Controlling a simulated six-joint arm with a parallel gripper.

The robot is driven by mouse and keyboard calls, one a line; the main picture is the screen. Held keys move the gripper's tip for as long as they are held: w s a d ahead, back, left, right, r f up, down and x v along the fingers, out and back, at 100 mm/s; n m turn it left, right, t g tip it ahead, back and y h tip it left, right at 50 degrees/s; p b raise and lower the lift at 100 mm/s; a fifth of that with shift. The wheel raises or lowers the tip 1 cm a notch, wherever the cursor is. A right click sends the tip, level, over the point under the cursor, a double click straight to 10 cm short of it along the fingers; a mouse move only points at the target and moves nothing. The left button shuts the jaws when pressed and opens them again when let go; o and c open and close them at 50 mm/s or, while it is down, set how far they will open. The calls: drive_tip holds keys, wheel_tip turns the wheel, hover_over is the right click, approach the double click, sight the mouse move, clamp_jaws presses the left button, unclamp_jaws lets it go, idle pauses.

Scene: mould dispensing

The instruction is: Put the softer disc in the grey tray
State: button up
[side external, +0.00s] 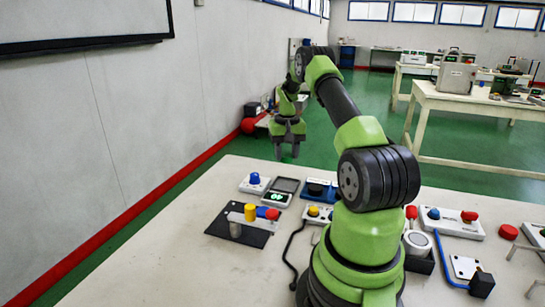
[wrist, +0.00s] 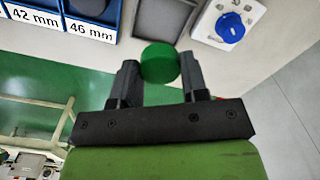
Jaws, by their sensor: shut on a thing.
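My gripper (wrist: 160,75) is shut on a green disc (wrist: 159,62), which sits between the two dark fingertips in the wrist view. The disc is too small to make out clearly there. Its softness cannot be seen.
A blue knob box (side external: 255,183) stands left of the device; its knob shows in the wrist view (wrist: 230,27). Blue compartments labelled 42 mm and 46 mm (wrist: 92,8) are at top left there. A dark plate (side external: 222,227) carries several cylinders. Button boxes stand at right.

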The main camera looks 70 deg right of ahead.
sight(285, 185)
drive_tip(key=shift+f, duration=3.95)
drive_tip(key=shift+f, duration=0.3)
drive_tip(key=o, duration=0.7)
drive_tip(key=shift+o, duration=0.9)
drive_tip(key=shift+r, duration=3.55)
